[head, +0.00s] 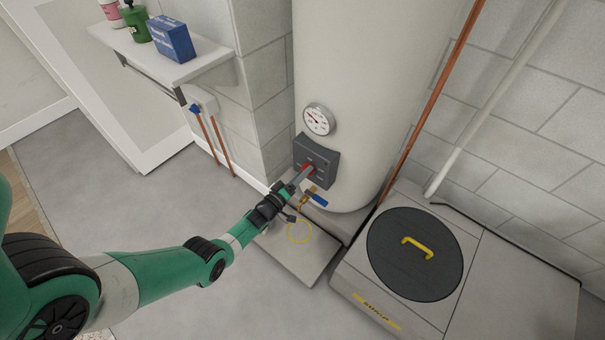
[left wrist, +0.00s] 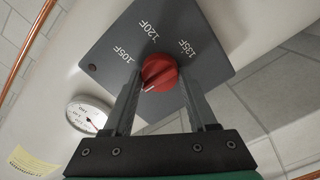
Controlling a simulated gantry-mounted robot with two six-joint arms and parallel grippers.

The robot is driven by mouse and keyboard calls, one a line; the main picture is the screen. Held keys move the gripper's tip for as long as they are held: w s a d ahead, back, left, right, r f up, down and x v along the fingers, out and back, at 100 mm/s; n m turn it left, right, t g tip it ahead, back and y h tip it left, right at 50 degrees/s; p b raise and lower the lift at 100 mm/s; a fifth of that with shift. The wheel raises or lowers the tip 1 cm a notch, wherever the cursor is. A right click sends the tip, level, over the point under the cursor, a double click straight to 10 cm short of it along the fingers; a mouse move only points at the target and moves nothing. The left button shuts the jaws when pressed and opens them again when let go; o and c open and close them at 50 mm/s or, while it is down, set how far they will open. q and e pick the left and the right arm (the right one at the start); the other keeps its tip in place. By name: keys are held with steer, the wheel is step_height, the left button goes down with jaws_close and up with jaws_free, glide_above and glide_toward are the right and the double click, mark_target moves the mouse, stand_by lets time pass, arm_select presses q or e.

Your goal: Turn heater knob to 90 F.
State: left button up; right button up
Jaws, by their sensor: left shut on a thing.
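The red heater knob (left wrist: 160,73) sits on a dark grey control panel (left wrist: 208,30) with white labels 105F, 120F and 135F showing. A pale mark on the knob points to the lower left in the left wrist view. No 90 F label is readable; the fingers cover part of the panel. My left gripper (left wrist: 160,80) has a finger on each side of the knob and is shut on it. In the head view the panel (head: 324,156) is low on the white tank, and my left gripper (head: 303,174) reaches it from the lower left. My right gripper is not in view.
A round gauge (head: 319,119) is above the panel on the tank (head: 365,70). A blue-handled valve (head: 317,197) is just below. A box with a black lid (head: 414,282) stands right, beside copper and white pipes. A shelf (head: 165,61) with containers is upper left.

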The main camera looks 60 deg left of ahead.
arm_select(q)
steer(key=shift+n, duration=0.5)
steer(key=o, duration=1.4)
steer(key=shift+c, duration=0.2)
steer(key=p+v, duration=0.5)
steer(key=v, duration=0.6)
steer(key=shift+s+d, duration=0.15)
steer(key=shift+s, duration=0.1)
